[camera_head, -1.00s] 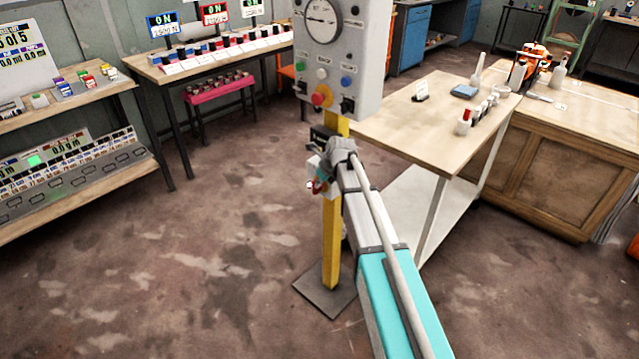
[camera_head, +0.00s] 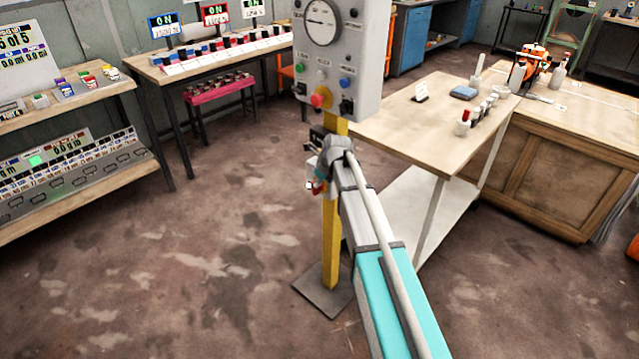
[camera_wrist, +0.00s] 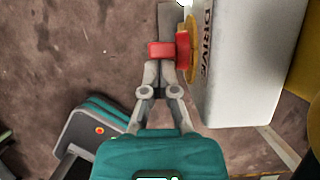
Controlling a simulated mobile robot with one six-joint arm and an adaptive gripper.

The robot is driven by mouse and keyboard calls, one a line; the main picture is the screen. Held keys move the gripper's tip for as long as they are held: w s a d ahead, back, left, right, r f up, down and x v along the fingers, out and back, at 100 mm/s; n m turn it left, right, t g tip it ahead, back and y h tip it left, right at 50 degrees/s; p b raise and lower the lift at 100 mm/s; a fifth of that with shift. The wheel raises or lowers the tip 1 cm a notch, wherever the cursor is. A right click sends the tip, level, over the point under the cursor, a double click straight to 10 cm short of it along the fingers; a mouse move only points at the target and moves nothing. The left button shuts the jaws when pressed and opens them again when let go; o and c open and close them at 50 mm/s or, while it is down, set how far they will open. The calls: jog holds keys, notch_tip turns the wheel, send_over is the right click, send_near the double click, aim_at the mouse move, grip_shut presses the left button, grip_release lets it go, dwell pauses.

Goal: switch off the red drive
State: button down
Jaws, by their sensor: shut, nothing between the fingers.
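In the wrist view a pale box lettered DRIVE (camera_wrist: 225,75) has a yellow disc (camera_wrist: 193,50) on its left face, with a red switch part (camera_wrist: 182,50) on it. A red block (camera_wrist: 160,51) sits just left of it, in line with it. My gripper (camera_wrist: 158,82) is shut and empty, its fingertips at the red block; I cannot tell whether they touch it. In the head view my gripper (camera_head: 318,183) is beside the yellow post, largely hidden by my wrist. At the back left, a red-framed display (camera_head: 215,15) reads ON.
A grey control cabinet (camera_head: 338,60) with a gauge and knobs is on the yellow post (camera_head: 331,240), just above my wrist. A wooden workbench (camera_head: 415,125) stands close on the right. Shelves (camera_head: 70,100) are at the left. The floor at the lower left is clear.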

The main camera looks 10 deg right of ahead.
jog(key=shift+w+a, duration=0.1)
jog(key=shift+w, duration=0.1)
dwell(0.3)
jog(key=shift+w+a+r, duration=0.15)
jog(key=shift+w+a+p, duration=0.1)
jog(key=shift+w+p, duration=0.05)
jog(key=shift+p, duration=0.15)
jog(key=shift+w+a, duration=0.45)
jog(key=shift+w, duration=0.05)
jog(key=shift+w+a, duration=0.1)
jog(key=shift+w, duration=0.05)
dwell(0.3)
jog(key=shift+r+p, duration=0.75)
jog(key=shift+r, duration=0.05)
dwell(0.5)
